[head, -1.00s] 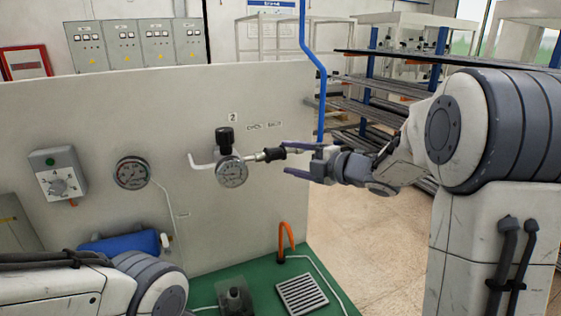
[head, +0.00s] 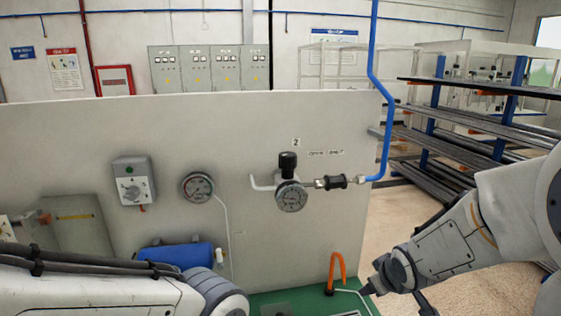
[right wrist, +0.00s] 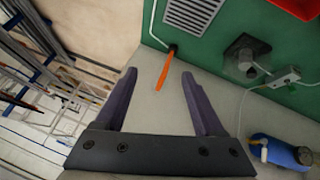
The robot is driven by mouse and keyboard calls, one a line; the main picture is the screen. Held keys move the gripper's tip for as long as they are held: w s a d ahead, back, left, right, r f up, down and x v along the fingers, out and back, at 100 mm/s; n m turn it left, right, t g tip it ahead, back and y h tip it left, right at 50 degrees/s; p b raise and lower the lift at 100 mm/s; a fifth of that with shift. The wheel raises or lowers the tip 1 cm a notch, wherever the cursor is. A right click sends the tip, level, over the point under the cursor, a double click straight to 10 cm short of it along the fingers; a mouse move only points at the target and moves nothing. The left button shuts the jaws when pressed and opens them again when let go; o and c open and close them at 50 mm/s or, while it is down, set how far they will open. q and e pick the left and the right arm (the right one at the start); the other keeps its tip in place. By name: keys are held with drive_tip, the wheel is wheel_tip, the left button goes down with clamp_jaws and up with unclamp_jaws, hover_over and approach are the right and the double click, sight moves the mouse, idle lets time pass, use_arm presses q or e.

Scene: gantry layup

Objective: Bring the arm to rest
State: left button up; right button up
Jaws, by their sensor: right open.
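My right gripper (right wrist: 158,82) is open and empty in the right wrist view, its two dark fingers spread apart. In the head view my right arm comes in from the right, and its gripper is low at the bottom edge, partly cut off. It is apart from the black coupling (head: 336,182) on the panel, which sits in line between the gauge regulator (head: 291,196) and the foot of the blue pipe (head: 385,130). My left arm crosses the bottom left corner; its gripper is out of view.
An orange hook-shaped piece (head: 338,268) stands on the green base near my right gripper; it also shows between the fingertips in the right wrist view (right wrist: 165,68). The white panel (head: 90,130) carries another gauge (head: 197,187) and a blue cylinder (head: 175,255). Racks (head: 450,130) stand at right.

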drive_tip(key=s+a+f+m+g, duration=0.2)
drive_tip(key=s, duration=0.4)
drive_tip(key=s+a+f+m+g, duration=0.2)
drive_tip(key=s+a+f+g, duration=0.1)
drive_tip(key=s, duration=0.3)
drive_tip(key=s+a+r+n+g, duration=0.1)
drive_tip(key=s+a+r+n, duration=0.2)
drive_tip(key=s+a, duration=0.3)
drive_tip(key=s+a+r+n+g+y, duration=0.1)
drive_tip(key=s+a+r+n, duration=0.2)
drive_tip(key=s+a, duration=0.3)
drive_tip(key=shift+s+n+y, duration=0.3)
drive_tip(key=shift+s, duration=0.1)
drive_tip(key=shift+a, duration=0.1)
idle(0.4)
